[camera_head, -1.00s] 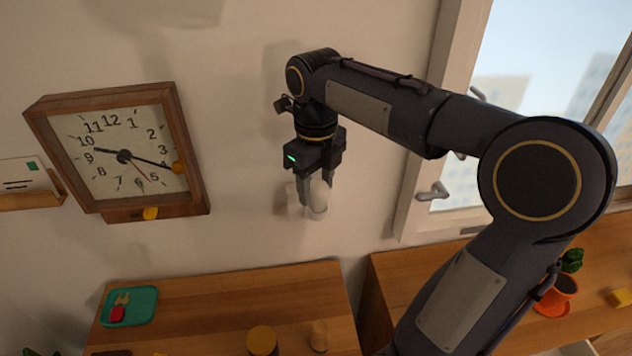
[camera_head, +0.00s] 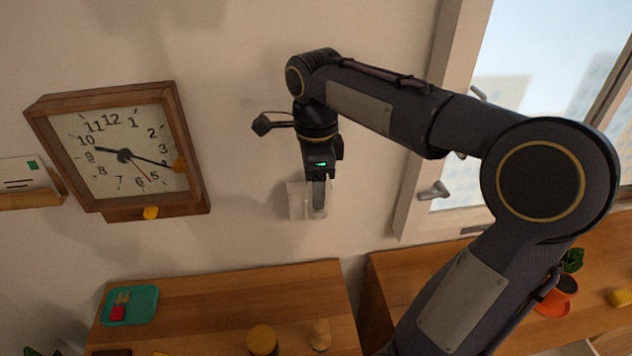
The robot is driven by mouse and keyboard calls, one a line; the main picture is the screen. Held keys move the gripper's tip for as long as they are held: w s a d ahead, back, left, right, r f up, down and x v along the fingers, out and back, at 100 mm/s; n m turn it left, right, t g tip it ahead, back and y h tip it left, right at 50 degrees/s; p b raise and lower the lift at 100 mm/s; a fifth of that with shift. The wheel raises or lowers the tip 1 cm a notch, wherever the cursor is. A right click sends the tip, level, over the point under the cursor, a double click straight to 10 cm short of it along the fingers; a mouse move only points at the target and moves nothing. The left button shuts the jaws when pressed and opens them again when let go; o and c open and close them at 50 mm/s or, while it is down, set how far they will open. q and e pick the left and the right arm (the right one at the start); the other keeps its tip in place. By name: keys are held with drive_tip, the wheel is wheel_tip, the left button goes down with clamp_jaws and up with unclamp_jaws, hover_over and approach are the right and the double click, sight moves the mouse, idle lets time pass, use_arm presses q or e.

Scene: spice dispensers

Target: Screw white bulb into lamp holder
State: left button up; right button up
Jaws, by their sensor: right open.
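The lamp holder (camera_head: 295,201) is a small pale fixture on the wall, right of the clock. My right gripper (camera_head: 318,207) points straight down just in front of it, its fingers open and seen edge-on, one behind the other. Pale edges of the white bulb (camera_head: 326,199) show beside the near finger, which hides most of it. The bulb appears upright at the holder, between the open fingers. I cannot tell how deep it sits or whether a finger touches it. My left gripper is not in view.
A wall clock (camera_head: 125,155) hangs at left. Below is a wooden counter (camera_head: 220,300) with a green tray (camera_head: 131,305), a round yellow-topped jar (camera_head: 262,340) and a wooden shaker (camera_head: 320,335). A window (camera_head: 540,90) with a handle (camera_head: 433,190) is at right.

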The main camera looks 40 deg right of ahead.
drive_tip(key=n, duration=0.9)
drive_tip(key=shift+s, duration=0.1)
drive_tip(key=n, duration=0.4)
drive_tip(key=shift+n, duration=0.3)
drive_tip(key=n, duration=0.4)
drive_tip(key=shift+s, duration=0.1)
drive_tip(key=c, duration=0.9)
drive_tip(key=m, duration=0.5)
drive_tip(key=o, duration=1.1)
drive_tip(key=shift+o, duration=0.2)
